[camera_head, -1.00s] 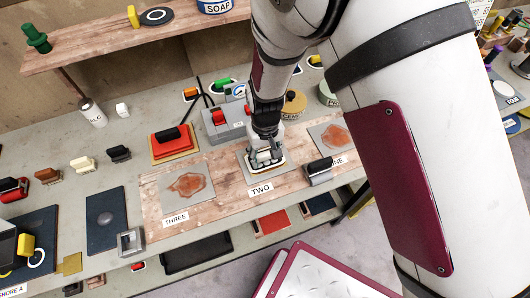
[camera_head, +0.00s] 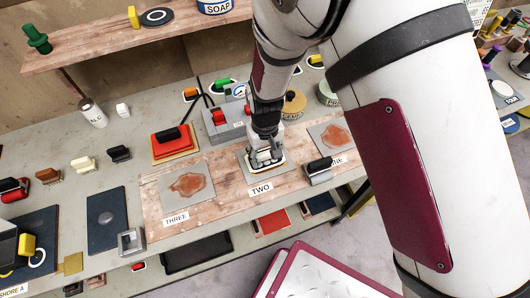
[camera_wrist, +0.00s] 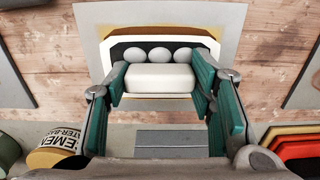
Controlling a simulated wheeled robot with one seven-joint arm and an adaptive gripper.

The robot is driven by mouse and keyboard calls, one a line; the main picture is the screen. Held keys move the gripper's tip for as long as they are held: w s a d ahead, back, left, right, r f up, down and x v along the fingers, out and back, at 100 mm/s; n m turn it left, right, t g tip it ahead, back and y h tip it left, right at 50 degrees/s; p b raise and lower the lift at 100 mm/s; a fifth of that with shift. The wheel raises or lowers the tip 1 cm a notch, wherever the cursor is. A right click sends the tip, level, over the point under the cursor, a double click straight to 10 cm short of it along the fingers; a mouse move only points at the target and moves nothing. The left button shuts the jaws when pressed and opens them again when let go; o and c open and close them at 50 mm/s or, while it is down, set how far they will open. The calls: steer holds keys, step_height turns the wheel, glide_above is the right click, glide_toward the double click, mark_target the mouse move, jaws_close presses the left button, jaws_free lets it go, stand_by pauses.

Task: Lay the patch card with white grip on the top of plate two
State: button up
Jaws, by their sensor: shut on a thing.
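My gripper (camera_wrist: 160,82) is shut on the white grip (camera_wrist: 158,78) of the patch card, with a teal-padded finger at each side. In the head view my gripper (camera_head: 265,155) is over plate two (camera_head: 245,172), behind the label TWO. I cannot tell whether the card touches the plate.
Plate three (camera_head: 172,205) and plate one (camera_head: 318,132), each with a rust-brown patch, lie either side. A black-handled tool (camera_head: 318,172) stands close to the right of plate two. A grey box with a red part (camera_head: 218,120) and cement tin (camera_head: 293,103) stand behind.

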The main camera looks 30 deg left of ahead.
steer(key=shift+d+f, duration=0.15)
steer(key=shift+r+p, duration=1.35)
steer(key=shift+r, duration=2.25)
